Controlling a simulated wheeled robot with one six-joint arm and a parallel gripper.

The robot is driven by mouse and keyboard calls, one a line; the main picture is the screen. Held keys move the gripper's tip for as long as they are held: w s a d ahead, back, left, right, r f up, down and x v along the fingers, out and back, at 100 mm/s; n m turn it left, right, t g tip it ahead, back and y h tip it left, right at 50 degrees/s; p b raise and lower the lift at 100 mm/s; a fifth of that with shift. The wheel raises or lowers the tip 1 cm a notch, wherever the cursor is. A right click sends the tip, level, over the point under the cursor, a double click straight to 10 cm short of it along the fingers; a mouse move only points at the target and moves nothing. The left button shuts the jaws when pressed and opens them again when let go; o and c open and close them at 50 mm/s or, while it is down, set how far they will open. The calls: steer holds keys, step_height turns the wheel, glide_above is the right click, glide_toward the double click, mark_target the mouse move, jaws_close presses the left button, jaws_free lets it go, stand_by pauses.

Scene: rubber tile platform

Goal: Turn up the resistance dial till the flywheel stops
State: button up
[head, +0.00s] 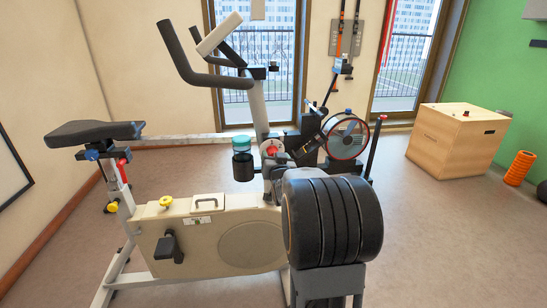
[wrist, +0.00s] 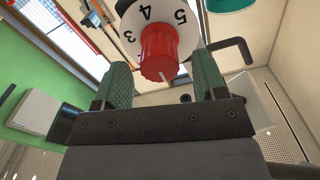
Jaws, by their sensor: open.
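The resistance dial shows in the wrist view as a red ribbed knob (wrist: 158,52) on a white disc (wrist: 153,14) with the numbers 3, 4 and 5 in sight. In the head view the red dial (head: 272,149) is on the exercise bike, below the handlebar post and partly hidden. My gripper (wrist: 162,62) is open, with one green finger on each side of the knob. Whether a finger touches the knob I cannot tell. The bike's beige housing (head: 185,235) has a round cover (head: 250,246); no bare flywheel shows there.
A teal-lidded bottle (head: 242,145) stands in a holder left of the dial. Handlebars (head: 205,72) rise above it. A second machine with a round wheel (head: 345,138) is behind. A wooden box (head: 460,140) stands at the right. Floor is clear at front left.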

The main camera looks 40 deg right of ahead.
steer(key=shift+x, duration=1.1)
steer(key=c, duration=0.9)
